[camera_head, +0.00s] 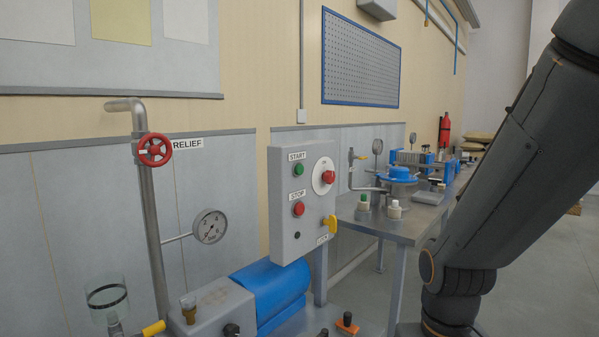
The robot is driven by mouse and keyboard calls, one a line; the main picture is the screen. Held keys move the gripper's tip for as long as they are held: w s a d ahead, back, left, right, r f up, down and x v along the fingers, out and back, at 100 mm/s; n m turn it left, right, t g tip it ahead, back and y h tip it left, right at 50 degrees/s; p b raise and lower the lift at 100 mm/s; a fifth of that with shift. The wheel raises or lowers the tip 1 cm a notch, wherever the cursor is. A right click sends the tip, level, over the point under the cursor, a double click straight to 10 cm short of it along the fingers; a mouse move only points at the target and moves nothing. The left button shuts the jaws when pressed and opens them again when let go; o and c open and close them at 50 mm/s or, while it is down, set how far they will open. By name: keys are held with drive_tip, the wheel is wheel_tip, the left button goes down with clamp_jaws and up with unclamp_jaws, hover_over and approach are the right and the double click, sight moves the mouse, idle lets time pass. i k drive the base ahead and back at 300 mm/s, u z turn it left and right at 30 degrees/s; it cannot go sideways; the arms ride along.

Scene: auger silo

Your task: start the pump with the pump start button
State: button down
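A grey control box (289,229) stands upright near the middle of the head view. Its green start button (299,170) sits at the upper left of its face, under a START label (297,156). A red stop button (298,209) sits below it under a STOP label. A red rotary knob (328,177) on a pale round plate is at the upper right of the face. A yellow lever (330,224) is at the lower right by a LOCK label. The blue pump motor (270,289) lies below the box. My arm fills the right side; my gripper is out of view.
A steel pipe (152,230) with a red RELIEF handwheel (154,150) and a gauge (210,226) stands left of the box. A glass cup (107,296) is at lower left. A metal table (400,228) with bottles and a blue-topped device extends behind, right.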

sight(298, 170)
drive_tip(key=k, duration=0.5)
drive_tip(key=u, duration=1.3)
drive_tip(key=i, duration=1)
drive_tip(key=z, duration=2.4)
